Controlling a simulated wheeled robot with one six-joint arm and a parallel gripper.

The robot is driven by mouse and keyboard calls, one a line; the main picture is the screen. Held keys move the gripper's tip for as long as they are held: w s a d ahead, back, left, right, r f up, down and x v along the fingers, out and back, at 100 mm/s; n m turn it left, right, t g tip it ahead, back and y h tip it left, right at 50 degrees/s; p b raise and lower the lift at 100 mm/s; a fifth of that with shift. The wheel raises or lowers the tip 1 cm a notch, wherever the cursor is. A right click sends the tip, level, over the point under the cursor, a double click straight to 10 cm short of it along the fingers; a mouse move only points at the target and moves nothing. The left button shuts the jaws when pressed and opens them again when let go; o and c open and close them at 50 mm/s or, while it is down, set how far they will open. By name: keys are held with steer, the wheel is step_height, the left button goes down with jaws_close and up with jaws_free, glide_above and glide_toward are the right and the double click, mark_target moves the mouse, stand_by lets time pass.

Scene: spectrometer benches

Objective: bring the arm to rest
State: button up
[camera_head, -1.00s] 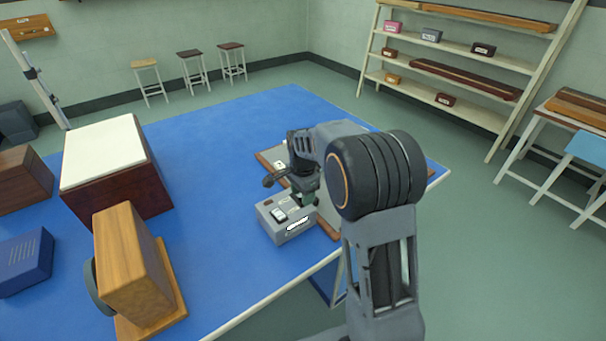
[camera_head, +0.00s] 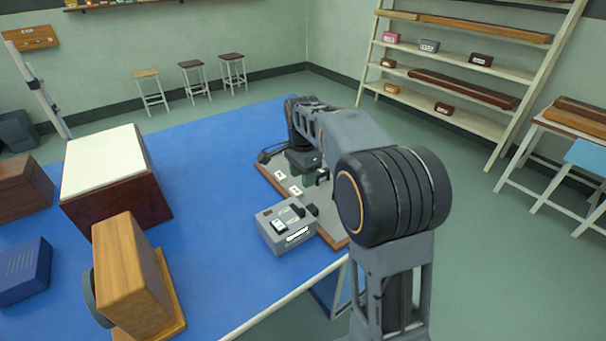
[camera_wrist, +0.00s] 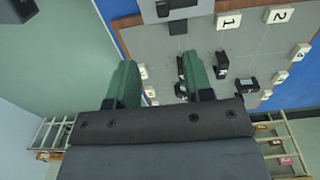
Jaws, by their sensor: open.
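My gripper (camera_head: 312,178) is over the board on the blue table in the head view, at the end of my raised grey arm. In the wrist view its two green fingers stand wide apart with nothing between them, so the gripper (camera_wrist: 154,65) is open and empty. The grey switch box (camera_head: 286,232) sits on the table at the near side of the board, apart from the gripper. The fingertips partly show in the head view; the arm hides much of the board's right part.
The board (camera_wrist: 200,45) carries numbered white tags and several small black parts. On the blue table (camera_head: 215,190) stand a white-topped dark box (camera_head: 105,165), a wooden instrument (camera_head: 132,270) and a blue box (camera_head: 24,270). Shelves (camera_head: 455,60) stand at the back right.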

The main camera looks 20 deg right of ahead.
steer(key=s+a+f+n+t, duration=0.1)
steer(key=s+n+t, duration=0.2)
steer(key=s+n, duration=1.1)
steer(key=s+p, duration=0.1)
steer(key=s, duration=0.6)
steer(key=shift+a+f+n+t, duration=0.3)
steer(key=shift+a+f, duration=0.05)
steer(key=shift+f, duration=0.05)
